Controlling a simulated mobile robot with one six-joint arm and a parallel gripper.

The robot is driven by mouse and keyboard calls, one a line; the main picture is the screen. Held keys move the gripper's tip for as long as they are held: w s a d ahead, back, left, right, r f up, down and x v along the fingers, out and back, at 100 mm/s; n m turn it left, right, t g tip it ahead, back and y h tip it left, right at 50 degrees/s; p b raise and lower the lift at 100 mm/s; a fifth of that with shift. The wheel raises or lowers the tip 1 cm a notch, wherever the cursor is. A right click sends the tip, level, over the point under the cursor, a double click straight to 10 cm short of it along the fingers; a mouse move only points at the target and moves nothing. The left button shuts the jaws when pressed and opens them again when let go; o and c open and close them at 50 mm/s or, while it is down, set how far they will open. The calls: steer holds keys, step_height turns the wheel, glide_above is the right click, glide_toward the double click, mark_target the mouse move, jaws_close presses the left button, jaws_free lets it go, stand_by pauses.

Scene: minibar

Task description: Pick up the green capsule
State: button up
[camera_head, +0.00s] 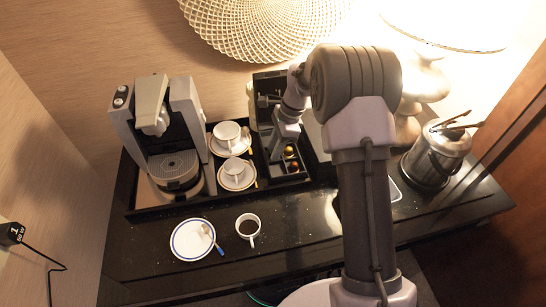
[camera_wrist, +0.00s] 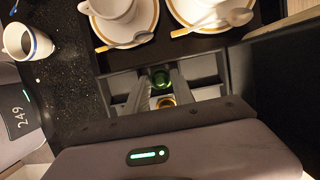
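The green capsule (camera_wrist: 161,78) shows in the wrist view, inside a compartment of the divided capsule box. My gripper (camera_wrist: 160,76) reaches down into the box, with one finger on each side of the green capsule. The fingers stand apart, and I cannot tell whether they touch it. A yellow-gold capsule (camera_wrist: 167,102) sits just below the green one in the wrist view, partly hidden by my gripper body. In the head view my gripper (camera_head: 277,157) is over the box, and the green capsule is not visible there.
Two cups (camera_head: 227,133) (camera_head: 235,170) on saucers stand left of the box, with spoons. A coffee machine (camera_head: 165,135) stands further left. A coffee cup (camera_head: 248,228) and a plate (camera_head: 193,239) are in front. A metal ice bucket (camera_head: 436,155) is at the right.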

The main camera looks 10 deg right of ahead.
jaws_close()
stand_by(0.4)
